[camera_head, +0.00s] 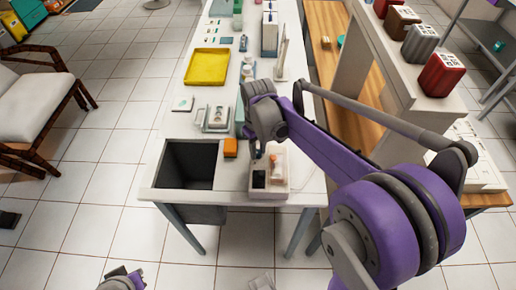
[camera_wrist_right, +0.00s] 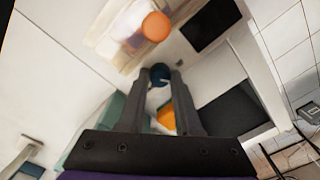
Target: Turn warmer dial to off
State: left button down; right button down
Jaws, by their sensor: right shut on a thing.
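The warmer is a pale pinkish box (camera_head: 279,187) at the table's front right corner, with a dark panel on its front left. A bottle with an orange cap (camera_wrist_right: 156,26) lies or stands on it. In the right wrist view, a dark blue round dial (camera_wrist_right: 160,74) is between the fingertips of my right gripper (camera_wrist_right: 161,80). The gripper is shut on this dial. In the head view my right wrist hides most of the gripper and the dial. Only a small part of my left arm shows at the bottom left; its fingers are not seen.
A dark open bin (camera_head: 187,164) is set into the table left of the warmer. An orange block (camera_head: 230,147) sits between them. A yellow tray (camera_head: 207,67) and a small device (camera_head: 216,118) are further back. A shelf with canisters (camera_head: 440,74) stands right.

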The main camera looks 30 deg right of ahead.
aim_at(258, 153)
jog(key=n, duration=0.5)
dwell(0.6)
jog(key=c, duration=0.6)
grip_release()
jog(key=shift+r, duration=0.1)
notch_tip(258, 153, up, 11)
jog(key=p, duration=0.1)
jog(key=shift+s+a, duration=0.1)
